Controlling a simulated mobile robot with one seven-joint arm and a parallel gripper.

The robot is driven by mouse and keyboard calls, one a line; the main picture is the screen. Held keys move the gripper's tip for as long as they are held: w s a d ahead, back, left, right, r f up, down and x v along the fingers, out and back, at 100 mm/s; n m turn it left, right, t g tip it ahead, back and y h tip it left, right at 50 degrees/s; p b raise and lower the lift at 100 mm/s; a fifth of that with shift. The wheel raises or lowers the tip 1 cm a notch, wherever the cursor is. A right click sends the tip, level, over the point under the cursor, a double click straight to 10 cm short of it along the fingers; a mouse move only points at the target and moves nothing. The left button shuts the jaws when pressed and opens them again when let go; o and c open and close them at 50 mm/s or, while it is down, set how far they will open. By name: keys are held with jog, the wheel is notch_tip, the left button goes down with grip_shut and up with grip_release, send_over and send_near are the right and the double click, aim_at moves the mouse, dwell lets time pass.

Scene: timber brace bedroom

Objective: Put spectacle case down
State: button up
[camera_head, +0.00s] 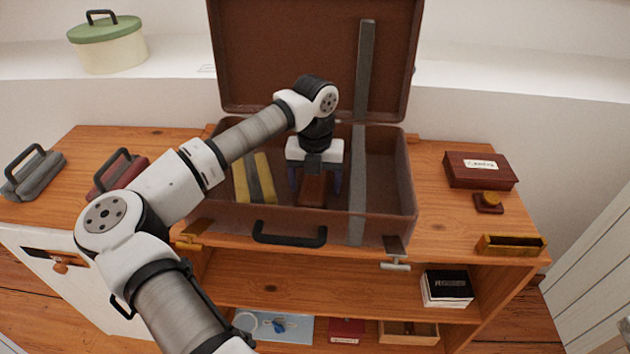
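A reddish-brown block-like item (313,190), which looks like the spectacle case, is inside the open brown suitcase (228,222), near its middle. My gripper (315,182) points down into the suitcase above this item. Its dark fingers are spread wide, one on each side of the item. A narrow gap seems to show beside the right finger, so the gripper looks open around the item rather than shut on it. The item seems to rest on the suitcase floor, though its contact there is hard to see.
A yellow item with a grey band (243,185) lies left of the case. A grey strap (358,190) crosses the suitcase on the right. The lid (290,60) stands open behind. A dark red box (480,170) and a small brass-topped item (488,203) sit on the wooden top.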

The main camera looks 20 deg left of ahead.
aim_at(316, 180)
notch_tip(316, 180, up, 12)
jog(key=shift+r, duration=0.2)
dwell(0.5)
